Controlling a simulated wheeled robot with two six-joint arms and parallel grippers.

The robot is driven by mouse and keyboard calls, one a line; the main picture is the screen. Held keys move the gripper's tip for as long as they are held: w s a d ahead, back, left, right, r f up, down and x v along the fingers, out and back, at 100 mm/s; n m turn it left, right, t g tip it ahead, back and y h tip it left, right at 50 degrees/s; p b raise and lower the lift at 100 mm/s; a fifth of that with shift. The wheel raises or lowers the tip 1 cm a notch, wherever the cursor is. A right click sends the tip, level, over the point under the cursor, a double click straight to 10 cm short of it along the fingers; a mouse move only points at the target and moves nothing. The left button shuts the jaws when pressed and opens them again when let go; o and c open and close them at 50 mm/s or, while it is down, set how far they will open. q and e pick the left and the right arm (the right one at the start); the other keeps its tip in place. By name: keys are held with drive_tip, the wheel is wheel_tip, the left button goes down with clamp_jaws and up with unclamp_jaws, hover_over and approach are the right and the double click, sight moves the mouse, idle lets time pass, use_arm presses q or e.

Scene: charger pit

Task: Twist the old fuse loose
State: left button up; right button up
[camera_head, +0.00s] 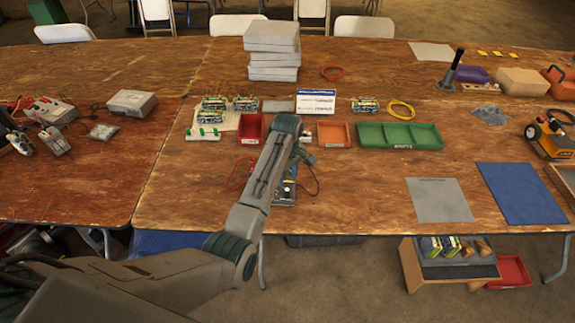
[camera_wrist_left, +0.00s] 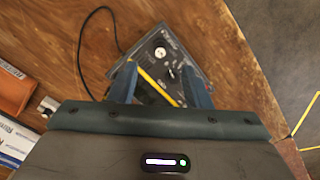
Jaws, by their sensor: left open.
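A dark device with a clear-edged body (camera_wrist_left: 188,62) lies on the wooden table under my left gripper (camera_wrist_left: 160,88). A small round white knob-like part (camera_wrist_left: 160,52) shows on its face, with another pale round spot beside it. I cannot tell which of these is the old fuse. The left fingers are open and straddle the device's near part, with a yellow strip visible between them. In the head view the device (camera_head: 287,192) is partly hidden behind my left arm. The gripper's fingertips are hidden there. My right gripper is not in view.
A red bin (camera_head: 248,128), an orange tray (camera_head: 335,135) and a green tray (camera_head: 400,146) stand behind the device. A grey mat (camera_head: 438,200) and a blue mat (camera_head: 522,194) lie to the right. A black cable (camera_wrist_left: 84,45) loops beside the device.

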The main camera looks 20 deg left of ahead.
sight(287, 190)
use_arm(q)
wheel_tip(287, 190, down, 7)
drive_tip(key=shift+r+p, duration=0.2)
drive_tip(key=shift+p, duration=0.3)
drive_tip(key=c, duration=0.8)
